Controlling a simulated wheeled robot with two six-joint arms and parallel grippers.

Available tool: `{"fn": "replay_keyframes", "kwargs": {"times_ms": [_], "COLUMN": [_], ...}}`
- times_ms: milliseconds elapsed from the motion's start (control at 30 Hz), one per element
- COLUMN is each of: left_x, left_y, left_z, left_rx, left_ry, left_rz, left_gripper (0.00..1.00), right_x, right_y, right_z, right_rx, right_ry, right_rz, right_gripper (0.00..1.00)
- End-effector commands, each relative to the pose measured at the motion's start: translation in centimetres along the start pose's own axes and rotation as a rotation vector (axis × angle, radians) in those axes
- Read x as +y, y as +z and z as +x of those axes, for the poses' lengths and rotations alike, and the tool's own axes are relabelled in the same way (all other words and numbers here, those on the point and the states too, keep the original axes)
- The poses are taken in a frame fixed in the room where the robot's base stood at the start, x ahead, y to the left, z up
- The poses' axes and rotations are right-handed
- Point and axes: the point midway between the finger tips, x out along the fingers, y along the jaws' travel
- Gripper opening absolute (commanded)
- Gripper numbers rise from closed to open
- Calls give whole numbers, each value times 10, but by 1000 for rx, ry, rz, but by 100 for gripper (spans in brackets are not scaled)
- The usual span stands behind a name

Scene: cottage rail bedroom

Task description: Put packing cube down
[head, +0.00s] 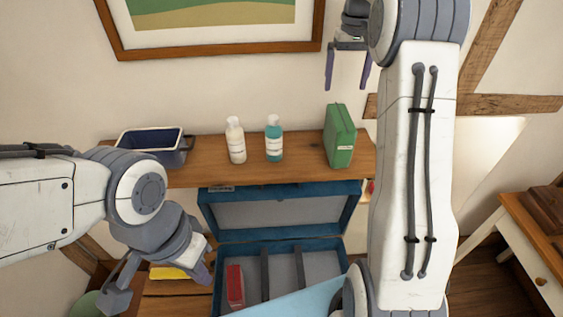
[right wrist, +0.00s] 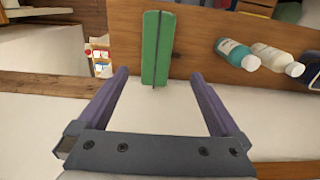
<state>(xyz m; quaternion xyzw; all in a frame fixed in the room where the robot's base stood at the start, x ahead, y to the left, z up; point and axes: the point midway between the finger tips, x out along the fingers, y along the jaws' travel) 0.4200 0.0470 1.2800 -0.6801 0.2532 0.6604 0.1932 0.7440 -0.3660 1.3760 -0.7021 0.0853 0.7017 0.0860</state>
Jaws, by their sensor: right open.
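The green packing cube (head: 340,136) stands upright on the right end of the wooden shelf (head: 305,160). In the right wrist view the cube (right wrist: 158,48) lies ahead of the fingers, apart from them, with a dark seam along its top. My right gripper (head: 347,80) is open and empty, above the cube against the wall. In the right wrist view its two purple fingers (right wrist: 160,90) are wide apart. My left gripper (head: 160,285) is low on the left, its fingers apart with nothing seen held between them.
A white bottle (head: 236,141), a teal bottle (head: 273,139) and a dark blue bin (head: 150,150) stand on the shelf. Below is an open blue suitcase (head: 280,240) with dividers and a red item (head: 235,286). A yellow item (head: 168,272) lies left of it. A side table (head: 540,235) stands at right.

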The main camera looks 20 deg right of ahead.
Motion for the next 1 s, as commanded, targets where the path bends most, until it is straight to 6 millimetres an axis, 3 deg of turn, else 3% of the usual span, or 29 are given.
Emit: {"fn": "replay_keyframes", "kwargs": {"times_ms": [133, 233, 400, 500, 633, 800, 900, 1000], "left_x": [0, 0, 0, 0, 0, 0, 0, 0], "left_y": [0, 0, 0, 0, 0, 0, 0, 0], "left_z": [0, 0, 0, 0, 0, 0, 0, 0], "left_rx": [0, 0, 0, 0, 0, 0, 0, 0], "left_ry": [0, 0, 0, 0, 0, 0, 0, 0], "left_rz": [0, 0, 0, 0, 0, 0, 0, 0], "left_gripper": [0, 0, 0, 0, 0, 0, 0, 0], "right_x": [-61, -121, -205, -235, -252, -244, -236, -232], "right_y": [20, 54, 141, 201, 279, 355, 379, 389], "right_z": [-2, 1, 14, 28, 50, 78, 89, 95], "right_rx": [6, 12, 20, 24, 24, 22, 20, 21], "right_ry": [-10, -21, -42, -55, -71, -86, -89, -92], "right_rz": [-103, -217, -418, -532, -676, -815, -862, -883], "right_gripper": [100, 100, 100, 100, 100, 100, 100, 100]}}
